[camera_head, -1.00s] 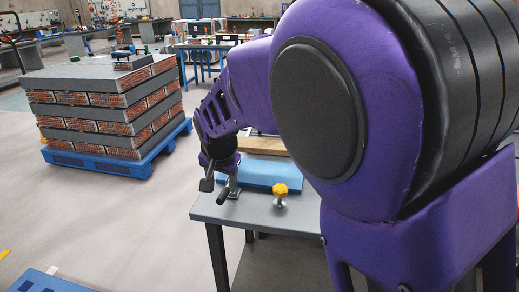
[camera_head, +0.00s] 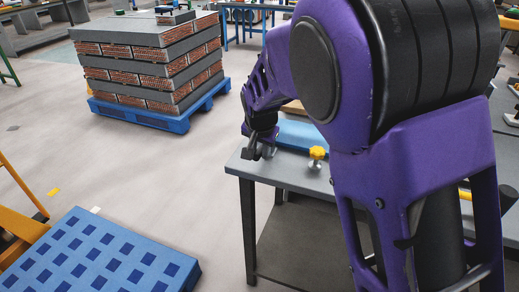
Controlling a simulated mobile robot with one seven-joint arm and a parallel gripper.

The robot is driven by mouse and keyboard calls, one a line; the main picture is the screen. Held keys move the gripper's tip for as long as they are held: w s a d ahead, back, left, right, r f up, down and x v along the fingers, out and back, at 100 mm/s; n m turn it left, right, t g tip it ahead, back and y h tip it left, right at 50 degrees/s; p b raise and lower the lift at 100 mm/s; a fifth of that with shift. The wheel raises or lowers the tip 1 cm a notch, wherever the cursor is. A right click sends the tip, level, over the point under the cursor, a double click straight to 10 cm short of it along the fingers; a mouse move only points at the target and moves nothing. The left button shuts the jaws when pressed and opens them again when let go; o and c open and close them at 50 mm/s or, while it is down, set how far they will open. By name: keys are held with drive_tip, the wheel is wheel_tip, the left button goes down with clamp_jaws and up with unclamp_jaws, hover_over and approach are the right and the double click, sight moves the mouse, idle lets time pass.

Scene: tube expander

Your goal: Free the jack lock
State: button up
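I cannot pick out a jack lock for certain. My purple arm reaches down to the left end of a grey workbench (camera_head: 234,167), and my dark gripper (camera_head: 252,147) is low over the bench's left edge. A small grey metal fitting (camera_head: 268,152) shows right beside the gripper. My fingers are small and dark here, so I cannot tell whether they are open, shut or touching the fitting. A yellow star-shaped knob (camera_head: 317,153) stands on the bench to the right of the gripper, apart from it. A light blue block (camera_head: 300,134) lies behind them, partly hidden by my arm.
A blue pallet (camera_head: 178,122) carries stacked grey slabs and bricks (camera_head: 150,78) at the upper left. An empty blue pallet (camera_head: 95,255) lies at the lower left beside yellow-orange equipment (camera_head: 22,215). The pale floor between them and the bench is clear.

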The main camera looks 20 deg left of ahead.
clamp_jaws()
idle(1.0)
